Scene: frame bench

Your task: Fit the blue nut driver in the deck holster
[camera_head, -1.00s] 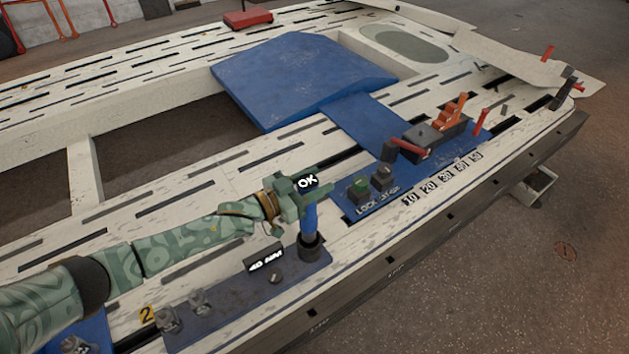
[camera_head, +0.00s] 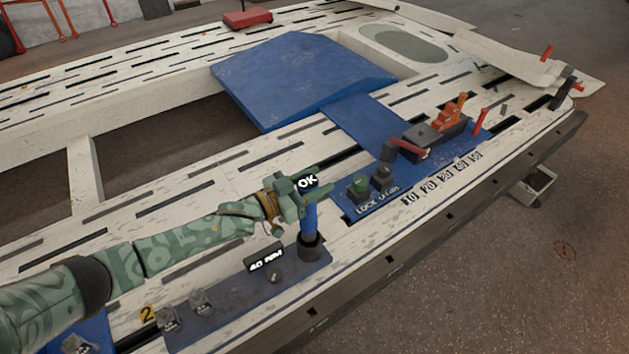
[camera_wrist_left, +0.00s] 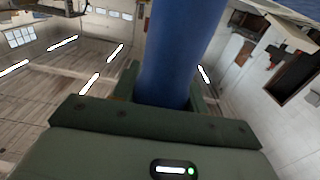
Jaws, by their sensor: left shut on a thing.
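The blue nut driver (camera_head: 309,219) stands upright in the head view, its lower end at the dark round deck holster (camera_head: 310,245) on the blue panel near the bench's front edge. How deep it sits inside is hidden. My left gripper (camera_head: 308,194) is shut on the upper part of the driver. In the left wrist view the blue shaft (camera_wrist_left: 180,50) rises between the fingers (camera_wrist_left: 165,95). A small display reading OK (camera_head: 308,182) shows at the top. My right gripper is not in view.
A 40 NM display (camera_head: 266,259) and a knob (camera_head: 275,277) are left of the holster. A blue control panel (camera_head: 350,212) with green and black buttons, levers and an orange handle lies to the right. A large blue plate (camera_head: 300,75) is behind.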

